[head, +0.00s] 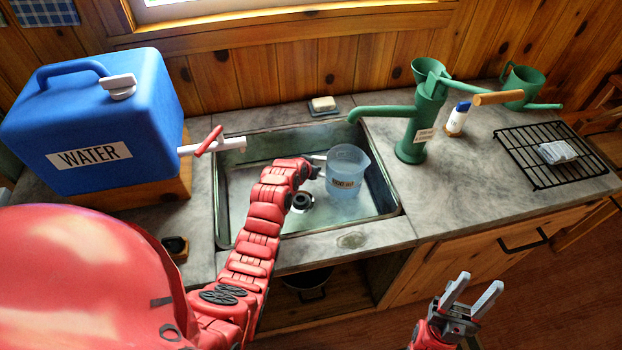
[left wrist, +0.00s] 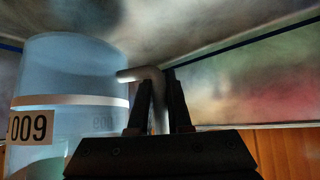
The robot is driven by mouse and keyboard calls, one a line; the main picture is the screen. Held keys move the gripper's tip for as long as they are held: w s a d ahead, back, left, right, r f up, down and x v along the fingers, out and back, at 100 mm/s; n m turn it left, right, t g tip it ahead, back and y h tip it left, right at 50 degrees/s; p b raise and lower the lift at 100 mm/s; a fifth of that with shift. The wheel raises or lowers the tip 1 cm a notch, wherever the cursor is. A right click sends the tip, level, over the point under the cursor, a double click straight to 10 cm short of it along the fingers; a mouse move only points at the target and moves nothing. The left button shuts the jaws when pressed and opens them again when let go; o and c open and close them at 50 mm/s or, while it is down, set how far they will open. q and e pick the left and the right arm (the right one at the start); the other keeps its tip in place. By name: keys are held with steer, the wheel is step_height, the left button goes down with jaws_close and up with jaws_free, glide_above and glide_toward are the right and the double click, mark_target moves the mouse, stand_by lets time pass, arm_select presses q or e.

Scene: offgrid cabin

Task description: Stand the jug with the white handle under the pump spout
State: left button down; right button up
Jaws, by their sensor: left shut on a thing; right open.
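The translucent blue jug (head: 347,168) with a white handle (head: 319,158) is upright in the sink, its label facing the front. It fills the left of the left wrist view (left wrist: 70,90). My left gripper (head: 316,172) is shut on its handle, which shows between the fingers in the left wrist view (left wrist: 152,82). The green pump (head: 425,118) stands right of the sink, and its spout (head: 375,111) reaches left over the basin. The spout's end is above the jug in the picture. I cannot tell whether the jug touches the sink floor. My right gripper (head: 474,292) is open and empty, in front of the counter.
A blue water container (head: 92,125) with a red-handled tap (head: 207,142) stands left of the sink (head: 262,226). A soap dish (head: 323,111) is behind it. Right of the pump are a small bottle (head: 457,120), a green watering can (head: 524,88) and a black rack (head: 520,150).

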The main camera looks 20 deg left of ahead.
arm_select(q)
steer(key=shift+w+f, duration=0.1)
steer(key=shift+f, duration=0.7)
step_height(320, 180, down, 3)
steer(key=shift+r+p, duration=0.1)
steer(key=shift+p, duration=0.45)
steer(key=shift+f, duration=0.25)
steer(key=shift+f, duration=0.15)
steer(key=c, duration=0.8)
jaws_free()
steer(key=shift+c, duration=0.2)
